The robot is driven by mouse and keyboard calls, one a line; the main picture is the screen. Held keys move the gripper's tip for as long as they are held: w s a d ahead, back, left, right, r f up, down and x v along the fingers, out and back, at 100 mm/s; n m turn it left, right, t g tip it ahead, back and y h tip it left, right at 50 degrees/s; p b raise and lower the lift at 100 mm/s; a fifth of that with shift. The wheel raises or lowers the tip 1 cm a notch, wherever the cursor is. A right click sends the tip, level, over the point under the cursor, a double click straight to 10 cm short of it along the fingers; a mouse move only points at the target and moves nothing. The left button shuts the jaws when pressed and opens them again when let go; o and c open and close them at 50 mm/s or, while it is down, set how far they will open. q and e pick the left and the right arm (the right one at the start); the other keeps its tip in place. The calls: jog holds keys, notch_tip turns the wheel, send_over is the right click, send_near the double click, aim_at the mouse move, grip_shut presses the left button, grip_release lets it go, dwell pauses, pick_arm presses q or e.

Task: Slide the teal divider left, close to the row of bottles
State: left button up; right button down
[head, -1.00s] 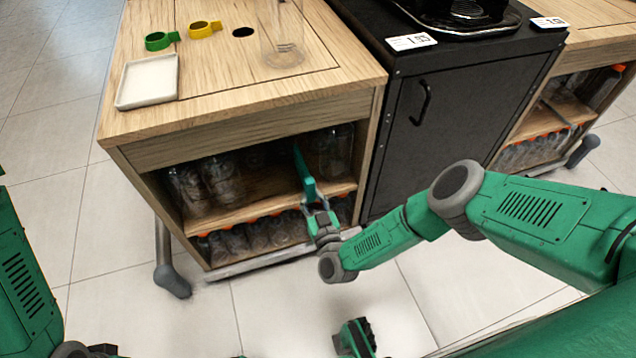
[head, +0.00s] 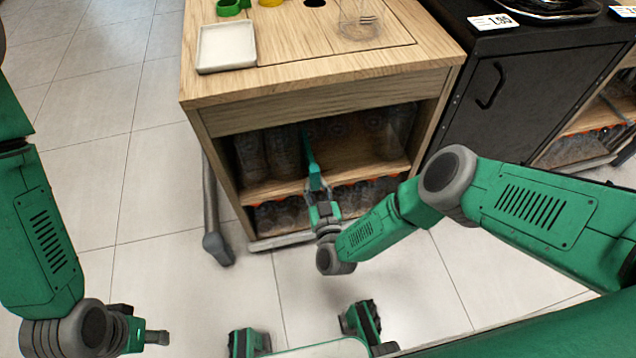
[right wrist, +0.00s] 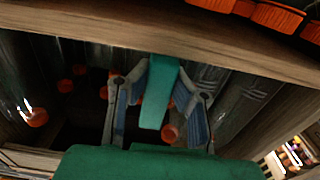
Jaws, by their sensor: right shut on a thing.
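The teal divider (head: 312,160) stands on the upper shelf of the wooden cabinet, just right of a row of clear bottles (head: 268,152). Only a narrow gap, if any, shows between them; I cannot tell if they touch. My right gripper (head: 319,192) is shut on the divider's front end at the shelf edge. In the right wrist view the divider (right wrist: 160,95) sits between the two fingers (right wrist: 160,105). My left gripper (head: 157,338) is low at the left, away from the cabinet; its fingers are too small to read.
More bottles (head: 398,125) stand on the right of the upper shelf, with bare shelf (head: 350,162) between. The lower shelf holds bottles with orange caps (head: 350,195). A white tray (head: 227,46) lies on the cabinet top. A black cabinet (head: 520,90) stands to the right.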

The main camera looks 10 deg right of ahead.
jog(key=c, duration=1.4)
grip_release()
jog(key=shift+s+a+f, duration=0.1)
jog(key=shift+s+a, duration=0.1)
jog(key=shift+a, duration=0.8)
jog(key=shift+d, duration=0.65)
jog(key=shift+s+d, duration=0.1)
jog(key=shift+d, duration=0.1)
pick_arm(q)
jog(key=shift+a+f, duration=0.3)
jog(key=shift+a, duration=0.45)
pick_arm(e)
jog(key=s, duration=1.1)
jog(key=shift+s+a, duration=0.3)
pick_arm(q)
jog(key=shift+d, duration=0.1)
